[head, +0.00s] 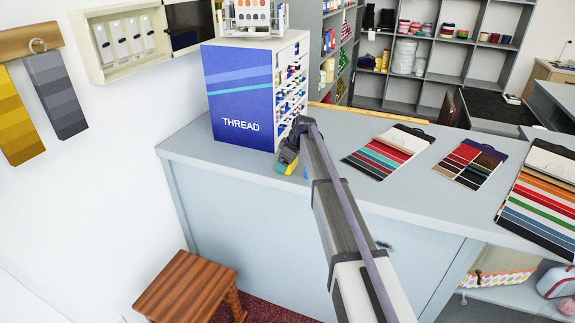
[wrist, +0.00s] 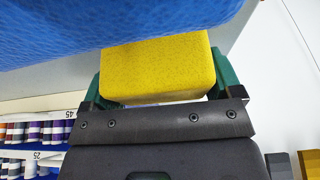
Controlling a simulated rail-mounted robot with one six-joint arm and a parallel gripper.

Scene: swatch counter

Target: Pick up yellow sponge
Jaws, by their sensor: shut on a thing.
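The yellow sponge (wrist: 158,66) is a block held between the two green fingers of my gripper (wrist: 160,82) in the wrist view. The fingers press on its two opposite sides. In the head view my gripper (head: 287,163) is low over the counter, at the front right of the thread cabinet, and only a small yellow patch of the sponge (head: 290,169) shows. My arm hides much of this spot. I cannot tell whether the sponge touches the counter.
A rough blue surface (wrist: 110,32) lies very close to the sponge in the wrist view. The blue thread cabinet (head: 238,92) stands just left of my gripper. Colour cards (head: 388,151) lie to the right on the grey counter (head: 190,148). A wooden stool (head: 187,287) stands in front.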

